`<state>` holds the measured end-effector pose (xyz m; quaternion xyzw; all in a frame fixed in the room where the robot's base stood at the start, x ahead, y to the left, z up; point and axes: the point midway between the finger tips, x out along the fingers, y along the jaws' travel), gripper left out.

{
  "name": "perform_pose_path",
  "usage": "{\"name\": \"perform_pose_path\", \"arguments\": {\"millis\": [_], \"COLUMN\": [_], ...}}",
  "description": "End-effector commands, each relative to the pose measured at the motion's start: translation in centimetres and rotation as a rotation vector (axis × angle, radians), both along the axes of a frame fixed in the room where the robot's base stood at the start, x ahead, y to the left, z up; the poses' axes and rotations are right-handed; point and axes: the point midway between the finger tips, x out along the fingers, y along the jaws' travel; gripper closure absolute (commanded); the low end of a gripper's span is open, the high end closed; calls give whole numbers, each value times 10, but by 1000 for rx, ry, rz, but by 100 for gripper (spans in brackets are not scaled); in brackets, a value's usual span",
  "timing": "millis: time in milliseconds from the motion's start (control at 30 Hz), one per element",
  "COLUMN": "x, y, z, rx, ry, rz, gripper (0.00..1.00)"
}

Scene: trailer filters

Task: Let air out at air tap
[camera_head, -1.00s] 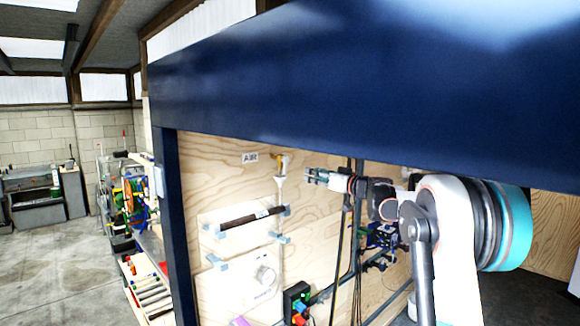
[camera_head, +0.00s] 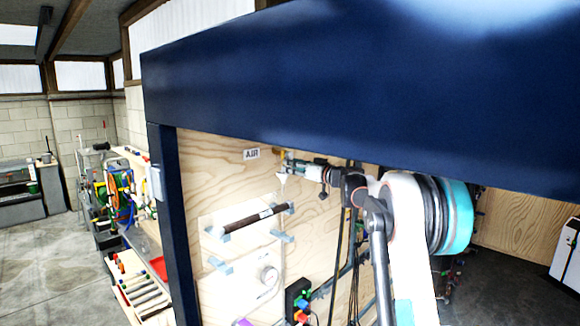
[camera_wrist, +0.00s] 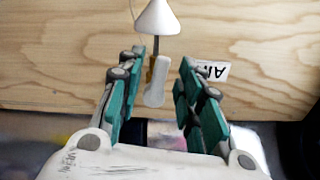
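The air tap shows in the wrist view as a pale lever (camera_wrist: 157,82) with a bit of brass beside it, below a white cone (camera_wrist: 157,18) on a thin stem. My gripper (camera_wrist: 162,72) is open, with its teal-padded fingers to the left and right of the lever. I cannot tell whether either finger touches it. In the head view my gripper (camera_head: 290,164) is at the tap, just above the white cone (camera_head: 282,179), and hides most of the tap. A small label (camera_head: 251,154) is on the plywood wall to its left.
Dark hoses (camera_head: 343,240) hang below my wrist. A dark blue beam (camera_head: 350,95) runs across above my arm.

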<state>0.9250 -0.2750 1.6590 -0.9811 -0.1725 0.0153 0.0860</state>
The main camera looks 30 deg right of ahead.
Motion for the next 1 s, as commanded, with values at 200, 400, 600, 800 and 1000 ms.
{"name": "perform_pose_path", "arguments": {"millis": [200, 400, 600, 800, 1000], "x": [0, 0, 0, -1, -2], "y": [0, 0, 0, 2, 6], "z": [0, 0, 0, -1, 0], "rx": [0, 0, 4, 47, 158], "ry": [0, 0, 1, 17, 57], "rz": [0, 0, 0, 0, 0], "gripper": [71, 100, 100, 100, 100]}}
